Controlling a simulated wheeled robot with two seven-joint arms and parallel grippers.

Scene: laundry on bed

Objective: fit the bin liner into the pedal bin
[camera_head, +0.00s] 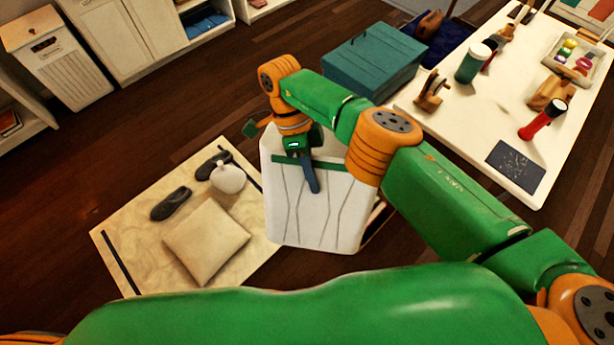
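A white bag-like thing (315,215) with a green band along its top and dark crease lines stands or hangs upright in the middle; it looks like the bin liner. My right gripper (308,180) is at its top edge, pointing down. One blue-grey finger lies over the front of the green band; the other finger is hidden, so its grip cannot be told. I cannot clearly make out a separate pedal bin; a brown edge shows just right of the white thing, mostly covered. My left gripper is not in view.
A pale mat (135,245) at left holds a cushion (207,241), dark slippers (171,204) and a white round item (228,179). A teal box (374,60) stands behind my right arm. A cluttered white table (455,110) is at right. Dark floor is clear at left.

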